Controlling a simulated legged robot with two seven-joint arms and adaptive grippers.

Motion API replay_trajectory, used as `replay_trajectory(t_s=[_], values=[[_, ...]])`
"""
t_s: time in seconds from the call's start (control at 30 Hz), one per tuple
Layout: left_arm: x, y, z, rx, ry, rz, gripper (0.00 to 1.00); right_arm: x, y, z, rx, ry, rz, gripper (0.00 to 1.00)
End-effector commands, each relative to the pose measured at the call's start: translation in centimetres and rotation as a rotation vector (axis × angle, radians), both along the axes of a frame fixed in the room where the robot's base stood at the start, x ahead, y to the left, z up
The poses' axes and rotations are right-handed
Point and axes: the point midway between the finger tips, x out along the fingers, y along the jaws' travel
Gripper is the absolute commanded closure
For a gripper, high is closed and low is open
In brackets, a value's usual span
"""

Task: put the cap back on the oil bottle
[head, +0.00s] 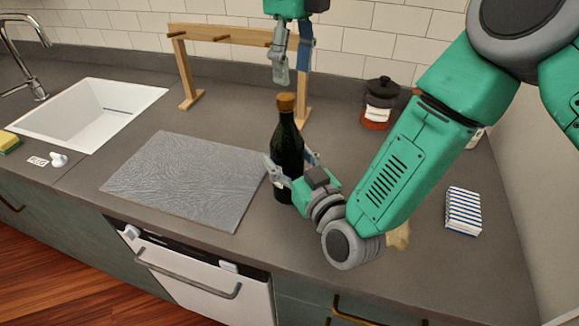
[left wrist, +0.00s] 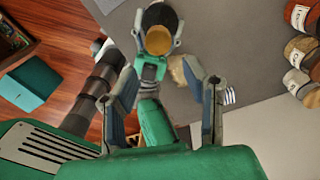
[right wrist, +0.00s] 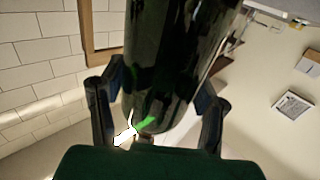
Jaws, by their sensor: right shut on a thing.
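The dark green oil bottle (head: 285,150) stands upright on the counter, right of the grey mat. Its brown cap (head: 285,103) sits at the top of the neck; I cannot tell how firmly it is seated. The cap also shows from above in the left wrist view (left wrist: 157,40). My right gripper (head: 291,166) is shut around the bottle's body from the right; the bottle (right wrist: 178,60) fills the middle of the right wrist view. My left gripper (head: 292,78) is above the cap, pointing down, its fingers apart, empty and not touching the cap.
A wooden rack (head: 222,33) stands behind the bottle. A grey textured mat (head: 185,180) lies left of it, with a white sink (head: 90,112) beyond. Jars (head: 378,103) stand at the back right.

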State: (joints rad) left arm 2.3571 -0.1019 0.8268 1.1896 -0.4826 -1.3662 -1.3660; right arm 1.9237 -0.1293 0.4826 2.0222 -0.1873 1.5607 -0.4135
Motion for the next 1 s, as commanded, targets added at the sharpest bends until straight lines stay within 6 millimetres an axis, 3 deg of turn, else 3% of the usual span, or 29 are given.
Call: replay_trajectory(t_s=[0.1, 0.3, 0.7, 0.73, 0.77, 0.8, 1.0], values=[[0.2, 0.0, 2.6, -0.001, -0.004, 0.001, 0.60, -0.1, -0.1, -0.4, -0.007, 0.010, 0.001, 1.00], [0.3, 0.0, 5.4, 0.000, -0.004, 0.001, 0.60, -0.1, -0.1, -0.4, -0.006, 0.009, 0.000, 1.00], [0.3, 0.1, 6.2, 0.001, -0.001, -0.001, 0.60, -0.1, -0.1, -0.3, -0.006, 0.008, 0.000, 1.00], [0.3, 0.1, 6.2, 0.001, -0.001, -0.001, 0.60, -0.1, -0.1, -0.3, -0.005, 0.007, 0.000, 0.36], [0.3, 0.1, 6.2, 0.001, -0.001, -0.001, 0.60, -0.1, -0.1, -0.3, -0.005, 0.007, 0.000, 0.26], [0.3, 0.1, 6.2, 0.001, -0.001, -0.001, 0.60, -0.1, -0.1, -0.3, -0.005, 0.007, 0.000, 0.19], [0.2, 0.1, 6.3, 0.000, -0.001, 0.000, 0.60, -0.1, 0.0, -0.1, -0.002, 0.002, 0.000, 0.19]])
